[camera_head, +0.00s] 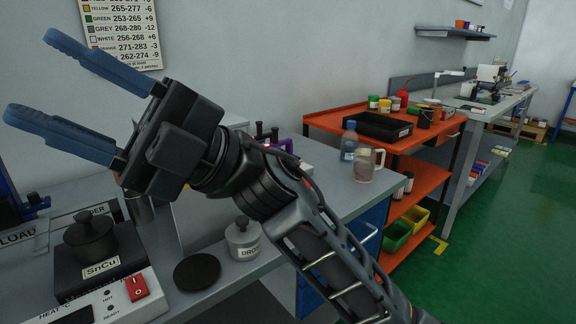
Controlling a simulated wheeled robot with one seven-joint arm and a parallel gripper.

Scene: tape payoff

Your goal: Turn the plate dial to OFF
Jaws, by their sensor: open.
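My gripper (32,75) is open and empty, with blue fingers spread towards the upper left, raised above the bench. Below it at the lower left is a heating unit with a white front panel (85,305) marked "HEAT °C". The panel carries a dark display, a red rocker switch (136,286) and small "HOT" and "READY" marks. The panel's lower left part is cut off by the picture edge. A dark lidded pot (90,238) stands on the unit's dark top, above the label "SnCu". I cannot make out a dial on the visible part.
A grey lidded pot (243,240) and a black disc (197,271) are on the grey bench right of the unit. A bottle (348,142) and a mug (364,165) stand farther back. An orange cart (408,143) is beyond the bench. Green floor is open at the right.

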